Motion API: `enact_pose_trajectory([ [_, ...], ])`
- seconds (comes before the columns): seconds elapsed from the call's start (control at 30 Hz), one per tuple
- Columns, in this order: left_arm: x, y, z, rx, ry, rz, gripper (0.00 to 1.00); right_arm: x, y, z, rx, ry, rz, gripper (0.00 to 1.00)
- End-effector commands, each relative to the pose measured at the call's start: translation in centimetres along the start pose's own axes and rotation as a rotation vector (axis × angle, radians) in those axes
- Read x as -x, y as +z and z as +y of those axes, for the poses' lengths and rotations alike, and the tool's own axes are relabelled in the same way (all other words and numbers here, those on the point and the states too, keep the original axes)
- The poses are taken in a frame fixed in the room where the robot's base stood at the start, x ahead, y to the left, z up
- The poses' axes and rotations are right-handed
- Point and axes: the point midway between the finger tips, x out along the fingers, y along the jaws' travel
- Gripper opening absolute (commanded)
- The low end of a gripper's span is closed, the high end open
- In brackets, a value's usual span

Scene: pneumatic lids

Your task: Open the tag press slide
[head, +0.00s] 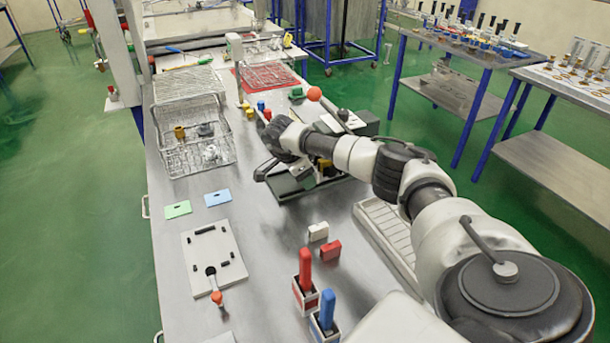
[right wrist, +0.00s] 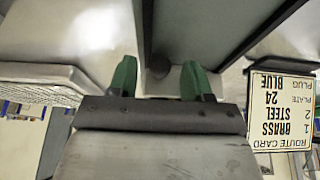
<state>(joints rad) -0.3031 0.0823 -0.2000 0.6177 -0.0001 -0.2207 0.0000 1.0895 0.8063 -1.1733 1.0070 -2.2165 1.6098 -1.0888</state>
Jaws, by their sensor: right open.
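A dark green press-like machine (head: 357,123), which I take to be the tag press, stands mid-bench in the head view. A lever with a red ball (head: 314,93) rises from it. My right arm reaches across its front and hides much of it, so I cannot tell its slide's position. My right gripper (head: 268,171) is low at the machine's left front side. In the right wrist view, its green fingertips (right wrist: 159,78) are apart. A small dark round part shows between them, below a grey-green surface (right wrist: 215,28); contact cannot be told. My left gripper is not in view.
A route card (right wrist: 284,108) shows upside down at the right of the wrist view. Wire baskets (head: 192,135), a green tag (head: 178,209), a blue tag (head: 217,197) and a plate with a red-knobbed lever (head: 202,262) lie left. Red and blue-handled tools (head: 305,270) stand in front.

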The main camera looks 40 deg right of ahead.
Motion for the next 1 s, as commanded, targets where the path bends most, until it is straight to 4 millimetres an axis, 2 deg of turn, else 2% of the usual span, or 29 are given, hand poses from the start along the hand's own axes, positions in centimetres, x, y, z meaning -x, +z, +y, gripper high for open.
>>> enact_pose_trajectory([
  [0.37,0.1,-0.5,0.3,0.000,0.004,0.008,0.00,-0.7,0.0,0.0,0.001,-0.001,0.000,0.50],
  [0.6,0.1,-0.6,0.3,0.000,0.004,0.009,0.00,-0.6,0.0,0.0,0.001,-0.001,0.000,0.13],
  [0.7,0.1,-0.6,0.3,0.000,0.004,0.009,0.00,-0.6,0.0,0.0,0.000,-0.001,0.000,0.00],
  [0.87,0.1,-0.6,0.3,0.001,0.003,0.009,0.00,-0.6,0.1,0.0,0.001,-0.001,0.000,0.00],
  [1.0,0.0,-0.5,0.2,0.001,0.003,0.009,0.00,0.0,1.8,-0.1,0.005,-0.002,-0.001,0.00],
])
